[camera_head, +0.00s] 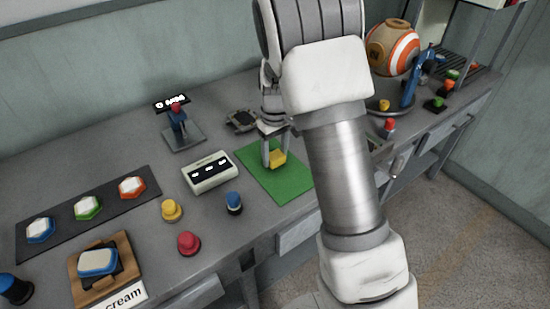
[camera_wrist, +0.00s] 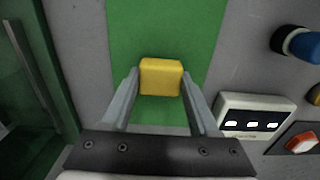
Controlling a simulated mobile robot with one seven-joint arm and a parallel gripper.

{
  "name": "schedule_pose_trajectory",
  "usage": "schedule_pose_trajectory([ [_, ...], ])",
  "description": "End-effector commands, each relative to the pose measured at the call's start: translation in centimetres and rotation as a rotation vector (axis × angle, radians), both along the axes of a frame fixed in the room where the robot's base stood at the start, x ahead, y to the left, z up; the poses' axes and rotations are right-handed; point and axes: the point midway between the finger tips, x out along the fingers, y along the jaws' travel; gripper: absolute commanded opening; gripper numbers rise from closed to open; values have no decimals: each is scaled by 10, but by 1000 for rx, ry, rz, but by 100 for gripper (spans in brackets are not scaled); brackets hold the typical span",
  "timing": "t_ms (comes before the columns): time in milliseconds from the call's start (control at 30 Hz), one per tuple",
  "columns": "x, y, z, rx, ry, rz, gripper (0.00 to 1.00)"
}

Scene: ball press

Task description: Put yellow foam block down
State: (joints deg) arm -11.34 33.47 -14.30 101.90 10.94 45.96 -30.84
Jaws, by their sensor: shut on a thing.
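The yellow foam block (camera_head: 278,158) is a small cube between my gripper's fingers, over the green mat (camera_head: 259,168). In the wrist view the yellow foam block (camera_wrist: 160,77) sits between the two fingertips, with the green mat (camera_wrist: 150,30) behind it. My gripper (camera_head: 275,157) is shut on the block; its fingers also show in the wrist view (camera_wrist: 160,92). Whether the block touches the mat or is slightly above it, I cannot tell. My arm hides part of the mat's right side.
A white box with a dark display (camera_head: 210,172) stands left of the mat. A blue button (camera_head: 234,203), a yellow button (camera_head: 171,210) and a red button (camera_head: 188,243) stand in front. A dark device (camera_head: 241,121) lies behind. An orange and white ball (camera_head: 394,47) is at the back right.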

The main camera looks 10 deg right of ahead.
Motion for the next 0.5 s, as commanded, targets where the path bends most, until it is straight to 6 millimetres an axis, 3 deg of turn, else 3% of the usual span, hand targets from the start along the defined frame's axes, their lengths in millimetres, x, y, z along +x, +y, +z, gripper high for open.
schedule_pose_trajectory([
  [67, -1, 0, -11, 0, 2, 0, 9],
  [433, 0, 0, -15, 0, 0, -1, 9],
  [467, 0, 0, -14, 0, -1, -1, 64],
  [500, 0, 0, -14, 0, 0, -1, 72],
])
